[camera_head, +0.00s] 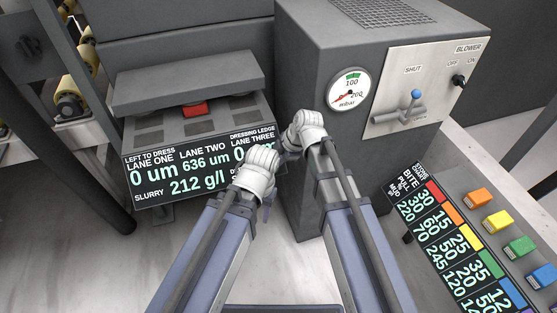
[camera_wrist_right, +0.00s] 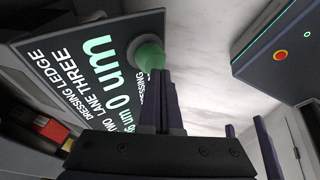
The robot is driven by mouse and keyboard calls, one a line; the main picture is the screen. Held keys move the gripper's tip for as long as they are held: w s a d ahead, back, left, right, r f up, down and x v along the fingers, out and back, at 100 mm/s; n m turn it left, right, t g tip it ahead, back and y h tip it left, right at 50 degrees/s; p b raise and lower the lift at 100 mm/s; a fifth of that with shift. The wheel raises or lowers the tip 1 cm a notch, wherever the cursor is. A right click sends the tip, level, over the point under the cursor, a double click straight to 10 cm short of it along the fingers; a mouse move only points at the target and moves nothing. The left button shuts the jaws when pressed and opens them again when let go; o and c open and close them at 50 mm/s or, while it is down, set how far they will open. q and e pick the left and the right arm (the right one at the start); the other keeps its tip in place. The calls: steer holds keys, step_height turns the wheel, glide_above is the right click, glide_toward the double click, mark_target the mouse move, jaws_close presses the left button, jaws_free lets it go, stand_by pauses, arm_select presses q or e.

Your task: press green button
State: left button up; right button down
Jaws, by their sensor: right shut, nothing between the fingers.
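In the right wrist view a rounded green button (camera_wrist_right: 150,54) stands out in front of the lettered display (camera_wrist_right: 75,85). My right gripper (camera_wrist_right: 162,78) is shut and empty, with its fingertips right at the button's lower edge. I cannot tell whether they touch it.
The grey blower cabinet (camera_head: 292,60) with gauge (camera_head: 349,92) and blue-knobbed lever (camera_head: 416,95) stands close right of my wrists. A console with coloured blocks, including a green one (camera_head: 519,248), is at right. A red block (camera_head: 195,109) sits above the display. Pale floor lies below.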

arm_select(q)
step_height(320, 180, up, 10)
steer(key=p, duration=0.9)
steer(key=shift+d+r, duration=0.2)
steer(key=shift+d, duration=0.2)
arm_select(e)
steer(key=s+v, duration=0.1)
steer(key=v, duration=1)
steer(key=shift+r, duration=0.2)
steer(key=shift+s+d, duration=0.1)
arm_select(q)
steer(key=shift+p, duration=0.3)
arm_select(e)
steer(key=shift+s, duration=0.1)
arm_select(q)
step_height(320, 180, up, 11)
steer(key=p, duration=1.1)
arm_select(e)
steer(key=s+d+r+m+g+h, duration=0.2)
steer(key=s+r+m+h, duration=0.3)
steer(key=s+r+m, duration=0.4)
steer(key=shift+s+d+m+h, duration=0.4)
steer(key=shift+s+d+m, duration=0.3)
steer(key=shift+s+m, duration=2.55)
steer(key=shift+w+r+m, duration=0.1)
steer(key=shift+w+m, duration=0.75)
steer(key=shift+w, duration=0.1)
